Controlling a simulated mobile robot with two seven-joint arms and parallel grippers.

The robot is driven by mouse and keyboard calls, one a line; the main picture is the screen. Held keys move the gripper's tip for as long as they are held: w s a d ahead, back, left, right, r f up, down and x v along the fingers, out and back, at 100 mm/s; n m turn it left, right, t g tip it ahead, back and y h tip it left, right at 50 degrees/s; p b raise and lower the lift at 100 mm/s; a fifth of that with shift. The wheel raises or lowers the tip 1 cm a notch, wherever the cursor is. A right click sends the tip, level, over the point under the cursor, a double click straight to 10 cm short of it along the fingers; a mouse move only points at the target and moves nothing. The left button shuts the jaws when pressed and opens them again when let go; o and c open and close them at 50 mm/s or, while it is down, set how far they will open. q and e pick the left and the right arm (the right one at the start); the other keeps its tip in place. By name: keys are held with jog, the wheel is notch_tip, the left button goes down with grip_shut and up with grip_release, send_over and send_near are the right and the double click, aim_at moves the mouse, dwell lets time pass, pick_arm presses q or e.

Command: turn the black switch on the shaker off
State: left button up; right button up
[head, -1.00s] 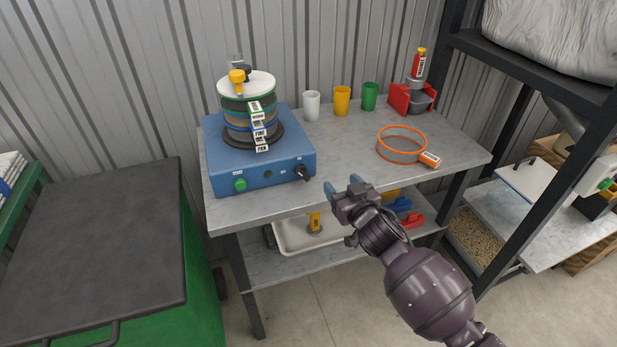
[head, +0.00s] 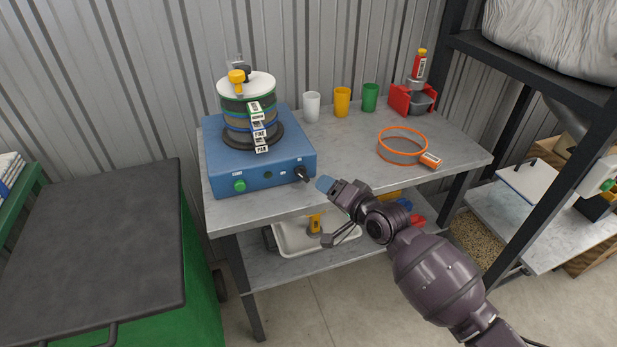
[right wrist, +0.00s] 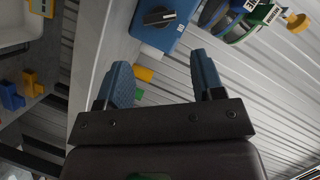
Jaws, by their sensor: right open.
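The shaker (head: 225,165) is a blue box on the grey table, with a stack of sieves (head: 250,115) on top. Its black switch (head: 301,174) is a rotary knob at the right end of the front face; a green button (head: 239,186) sits at the left end. My right gripper (head: 325,184) is just right of the black switch, apart from it, with blue fingertips. In the right wrist view the gripper (right wrist: 160,80) is open and empty, and the black switch (right wrist: 158,17) shows beyond the fingertips, between them. My left gripper is not in view.
An orange-rimmed sieve (head: 402,132) and white, yellow and green cups (head: 342,101) stand on the table (head: 360,170). A white tray (head: 290,238) is on the shelf below. A green bin with dark lid (head: 95,240) stands left; a black rack post (head: 535,180) stands right.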

aim_at(305, 176)
jog(key=b+x, duration=0.1)
jog(key=x, duration=0.7)
jog(key=shift+f, duration=0.1)
jog(key=shift+w+a+b, duration=0.3)
jog(key=shift+w+b, duration=0.05)
jog(key=shift+w, duration=0.05)
jog(key=shift+w+a, duration=0.1)
jog(key=shift+w, duration=0.05)
